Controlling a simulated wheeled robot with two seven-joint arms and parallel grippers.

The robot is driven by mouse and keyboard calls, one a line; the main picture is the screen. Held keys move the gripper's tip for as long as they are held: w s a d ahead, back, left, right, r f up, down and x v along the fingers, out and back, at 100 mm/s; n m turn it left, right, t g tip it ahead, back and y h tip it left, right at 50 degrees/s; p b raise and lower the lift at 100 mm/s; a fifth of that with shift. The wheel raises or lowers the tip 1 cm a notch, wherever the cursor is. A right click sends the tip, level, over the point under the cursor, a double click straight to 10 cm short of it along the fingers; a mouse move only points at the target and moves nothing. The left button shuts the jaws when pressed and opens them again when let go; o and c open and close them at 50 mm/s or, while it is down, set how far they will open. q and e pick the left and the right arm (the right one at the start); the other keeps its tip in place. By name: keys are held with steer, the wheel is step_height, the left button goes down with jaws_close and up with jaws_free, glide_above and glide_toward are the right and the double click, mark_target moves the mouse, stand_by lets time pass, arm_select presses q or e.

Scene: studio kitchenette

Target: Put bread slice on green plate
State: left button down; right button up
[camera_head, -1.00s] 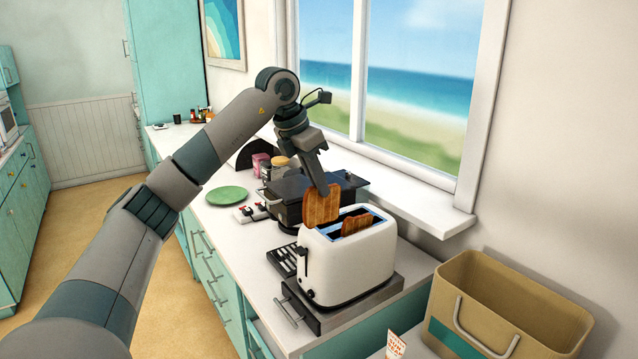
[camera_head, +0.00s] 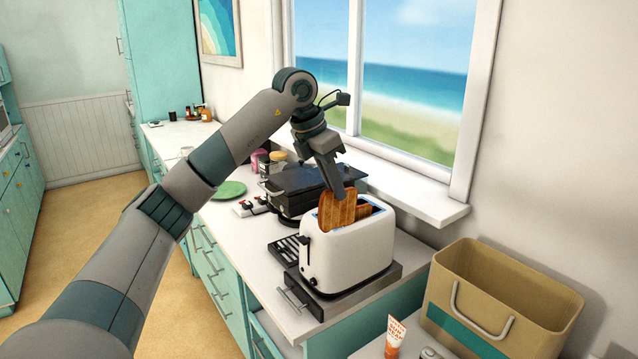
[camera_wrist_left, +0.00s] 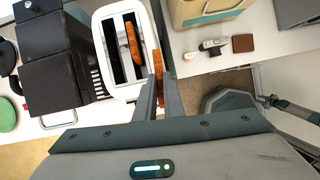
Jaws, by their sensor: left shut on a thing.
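My left gripper (camera_head: 340,194) is shut on a browned bread slice (camera_head: 336,212) and holds it upright by its top edge. The held slice overlaps the left part of the white toaster's (camera_head: 350,255) top in the head view; whether it touches is unclear. In the left wrist view, the held slice (camera_wrist_left: 158,64) is between the fingers (camera_wrist_left: 159,88), beside the toaster's (camera_wrist_left: 148,35) right edge. A second slice (camera_wrist_left: 131,40) stands in one toaster slot. The green plate (camera_head: 229,190) lies flat and empty on the counter at the back left, partly beside my arm. My right gripper is out of view.
A black grill-like appliance (camera_head: 302,182) stands between the toaster and the plate. Jars (camera_head: 274,160) stand behind it. A tan basket (camera_head: 520,290) and a tube (camera_head: 394,338) are at the front right. The window sill (camera_head: 415,200) borders the counter.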

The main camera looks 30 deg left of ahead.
arm_select(q)
steer(key=w+d+m+h, duration=0.1)
steer(key=d+m, duration=0.2)
steer(key=d, duration=1.2)
steer(key=s+d+f+m+g, duration=0.3)
steer(key=s+f+m, duration=0.45)
steer(key=f, duration=0.45)
steer(key=s+d+f+m+g, duration=0.2)
steer(key=s+f+m+g, duration=0.3)
steer(key=f+m, duration=0.55)
steer(key=s+d+f+m+y, duration=0.1)
steer(key=s+f+m+y, duration=0.1)
steer(key=s+f+m, duration=0.55)
steer(key=s+d+f+m+y, duration=0.1)
steer(key=s+f+m+y, duration=0.3)
steer(key=s, duration=0.6)
steer(key=a+f+n+h+b, duration=0.2)
steer(key=a+f+b, duration=0.2)
steer(key=a+f, duration=0.1)
steer(key=shift+w+a+f+b, duration=0.15)
steer(key=shift+w+f+b, duration=0.25)
steer(key=shift+f, duration=0.3)
steer(key=shift+a+r, duration=0.1)
